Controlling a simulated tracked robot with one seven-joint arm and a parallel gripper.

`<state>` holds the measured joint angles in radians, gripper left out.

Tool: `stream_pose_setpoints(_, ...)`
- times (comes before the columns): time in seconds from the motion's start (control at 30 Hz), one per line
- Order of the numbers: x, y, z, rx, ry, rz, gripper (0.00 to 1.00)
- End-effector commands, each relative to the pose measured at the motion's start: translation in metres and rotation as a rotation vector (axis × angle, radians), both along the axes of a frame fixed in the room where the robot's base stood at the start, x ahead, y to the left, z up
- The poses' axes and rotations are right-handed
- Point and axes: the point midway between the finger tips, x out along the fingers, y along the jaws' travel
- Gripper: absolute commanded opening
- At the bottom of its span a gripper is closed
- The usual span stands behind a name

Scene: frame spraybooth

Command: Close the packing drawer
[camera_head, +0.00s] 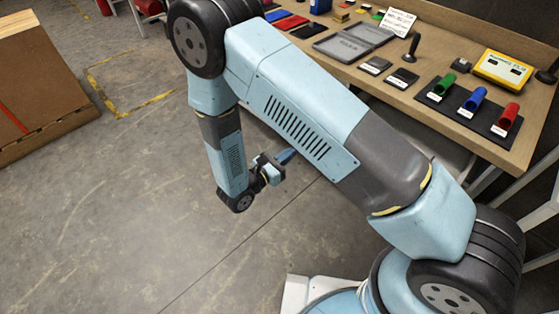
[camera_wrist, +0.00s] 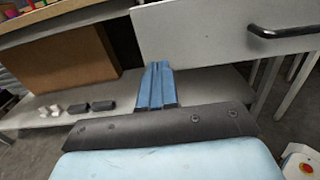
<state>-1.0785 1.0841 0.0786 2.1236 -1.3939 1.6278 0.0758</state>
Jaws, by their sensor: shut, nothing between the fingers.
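A pale grey panel (camera_wrist: 210,38) with a dark bar handle (camera_wrist: 285,31) fills the upper right of the wrist view, under the bench; it looks like the packing drawer's front. How far the drawer stands out cannot be told. My gripper (camera_wrist: 158,70) is shut and empty, its blue fingers pointing towards the panel's lower left part, with the handle off to the right. Whether the fingertips touch the panel is unclear. In the head view my gripper (camera_head: 287,156) is low beside the bench, and my arm hides much of the bench front.
The wooden bench (camera_head: 440,97) holds a grey open case (camera_head: 353,41), green, blue and red cups on a dark board, and a yellow device (camera_head: 503,69). Below the panel, a shelf (camera_wrist: 35,116) bears a brown box (camera_wrist: 65,60) and small blocks.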

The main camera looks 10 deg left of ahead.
Motion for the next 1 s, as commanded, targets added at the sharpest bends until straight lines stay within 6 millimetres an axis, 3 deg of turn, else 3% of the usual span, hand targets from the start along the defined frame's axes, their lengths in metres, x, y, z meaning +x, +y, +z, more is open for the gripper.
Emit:
stream_pose_setpoints(0.4, 0.051, -0.037, 0.000, 0.001, -0.001, -0.002, 0.00)
stream_pose_setpoints(1.0, 0.061, -0.044, 0.000, 0.001, -0.001, 0.000, 0.00)
